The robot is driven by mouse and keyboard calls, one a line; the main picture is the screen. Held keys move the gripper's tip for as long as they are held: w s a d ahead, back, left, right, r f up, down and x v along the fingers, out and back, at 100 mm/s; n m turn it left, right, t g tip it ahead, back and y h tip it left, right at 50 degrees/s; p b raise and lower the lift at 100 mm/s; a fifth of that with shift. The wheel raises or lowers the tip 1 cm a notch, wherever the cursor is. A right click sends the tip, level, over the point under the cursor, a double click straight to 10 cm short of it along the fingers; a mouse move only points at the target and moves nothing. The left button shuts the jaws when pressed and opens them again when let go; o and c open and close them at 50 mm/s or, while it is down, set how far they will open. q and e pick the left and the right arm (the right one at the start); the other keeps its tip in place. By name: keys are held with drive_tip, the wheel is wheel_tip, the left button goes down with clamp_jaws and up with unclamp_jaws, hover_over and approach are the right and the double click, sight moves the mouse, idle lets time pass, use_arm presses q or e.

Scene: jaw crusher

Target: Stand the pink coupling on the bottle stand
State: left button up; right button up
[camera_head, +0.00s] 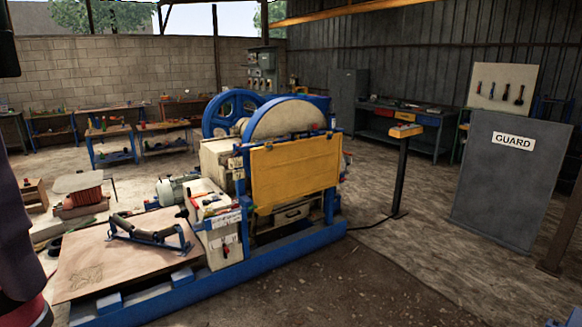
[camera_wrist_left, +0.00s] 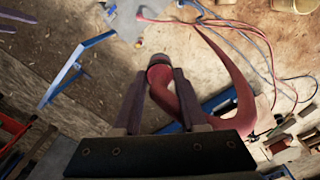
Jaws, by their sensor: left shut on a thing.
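My left gripper (camera_wrist_left: 155,98) is shut on a pink coupling (camera_wrist_left: 161,76), which shows between the two fingers in the left wrist view. The coupling has a dark round end, and a thick pink hose (camera_wrist_left: 236,80) seems to run from it, curving out to the right and up. The dirt floor shows below it. In the head view a dark part of my arm fills the left edge, and the fingers and coupling do not show there. I cannot make out the bottle stand in either view. My right gripper is not in view.
The blue-framed crusher (camera_head: 290,165) with a yellow panel stands mid-view. A wooden board (camera_head: 95,250) bears a roller frame (camera_head: 150,232). A post-mounted box (camera_head: 404,132) and a grey GUARD panel (camera_head: 510,185) stand right. Red and blue lines (camera_wrist_left: 245,28) lie on the floor. The front right floor is open.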

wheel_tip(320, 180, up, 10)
drive_tip(key=p, duration=0.8)
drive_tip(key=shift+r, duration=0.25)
